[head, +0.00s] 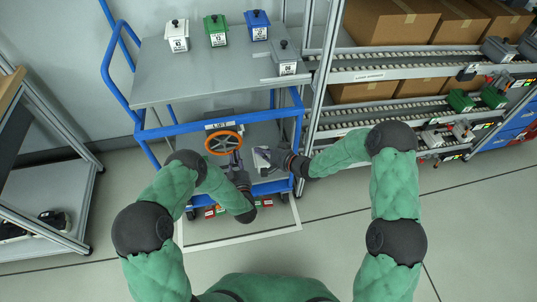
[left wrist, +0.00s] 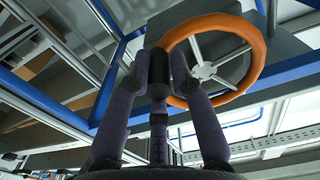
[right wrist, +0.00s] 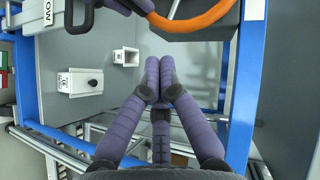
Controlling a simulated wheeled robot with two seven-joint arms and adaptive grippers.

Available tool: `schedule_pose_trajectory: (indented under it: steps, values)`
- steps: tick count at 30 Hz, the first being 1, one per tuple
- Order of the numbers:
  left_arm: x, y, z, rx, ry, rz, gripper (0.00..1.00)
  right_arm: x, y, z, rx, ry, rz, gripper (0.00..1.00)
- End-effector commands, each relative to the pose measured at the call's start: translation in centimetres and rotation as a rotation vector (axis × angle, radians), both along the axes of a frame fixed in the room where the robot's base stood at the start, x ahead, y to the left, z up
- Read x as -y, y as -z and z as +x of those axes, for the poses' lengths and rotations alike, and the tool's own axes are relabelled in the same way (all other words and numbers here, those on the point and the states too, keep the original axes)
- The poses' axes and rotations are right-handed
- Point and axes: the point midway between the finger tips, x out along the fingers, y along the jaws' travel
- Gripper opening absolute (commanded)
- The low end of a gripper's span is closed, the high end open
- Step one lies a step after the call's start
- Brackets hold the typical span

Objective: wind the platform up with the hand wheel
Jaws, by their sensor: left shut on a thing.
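The orange hand wheel (head: 223,142) sits under the grey platform (head: 165,82) of a blue-framed cart. A label plate (head: 217,124) is above the wheel.
White (head: 176,36), green (head: 216,30) and blue (head: 256,25) boxes stand along the platform's back; a grey box (head: 286,58) is at its right edge. A roller rack (head: 400,67) with cartons stands right, another rack (head: 45,200) left. Floor in front is clear.

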Motion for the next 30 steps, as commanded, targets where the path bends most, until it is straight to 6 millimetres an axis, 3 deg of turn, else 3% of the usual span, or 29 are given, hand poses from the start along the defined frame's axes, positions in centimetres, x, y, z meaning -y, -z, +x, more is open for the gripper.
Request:
schedule_pose_trajectory:
  steps: [5,12,30]
  values:
    - [0.1,0.4,-0.3,-0.010,0.001,-0.001,0.00,-2.7,1.1,1.5,-0.002,-0.002,-0.001,0.00]
    - [0.1,0.4,-0.3,-0.010,0.001,-0.001,0.00,-5.1,2.4,0.7,-0.002,0.000,0.000,0.00]
    - [0.0,0.3,-0.3,-0.008,-0.001,-0.001,0.00,-6.1,3.1,0.4,-0.006,0.000,0.014,0.00]
